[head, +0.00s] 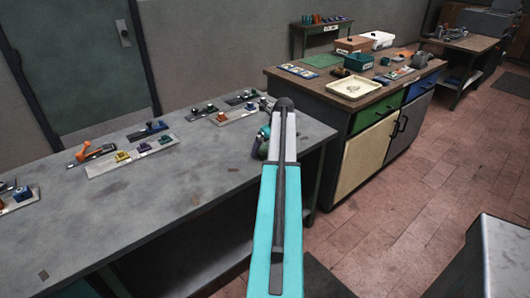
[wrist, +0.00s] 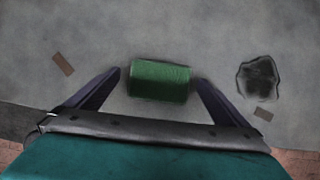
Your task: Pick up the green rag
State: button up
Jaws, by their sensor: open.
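The green rag (wrist: 158,80) looks like a short rolled bundle lying on the grey bench top in the wrist view. My gripper (wrist: 159,76) is open, with one dark finger to the left of the rag and one to the right. A small gap of bench shows on each side, so the fingers look apart from it. In the head view my gripper (head: 263,143) is over the right end of the grey bench (head: 190,200), mostly hidden by my arm. The rag cannot be made out clearly there.
A black-grey patch (wrist: 259,78) lies right of the rag, with small brown marks nearby. Metal plates with coloured fixtures (head: 135,154) line the bench's back. A wooden-topped cabinet (head: 310,91) with trays and boxes stands beyond. The bench's middle is largely clear.

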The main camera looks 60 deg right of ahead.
aim_at(263, 147)
dwell(0.4)
jog(key=c, duration=1.1)
jog(key=shift+r, duration=0.2)
jog(key=shift+r+b, duration=0.55)
jog(key=shift+r, duration=1.05)
jog(key=s+a, duration=0.2)
jog(key=s, duration=0.3)
jog(key=s+a+r+b, duration=0.1)
jog(key=s+a, duration=0.1)
jog(key=s, duration=0.3)
jog(key=s+a+b, duration=0.1)
jog(key=s+a, duration=0.1)
jog(key=s, duration=0.2)
jog(key=shift+s+a+r, duration=0.15)
jog(key=shift+s+r, duration=0.05)
jog(key=shift+s, duration=0.2)
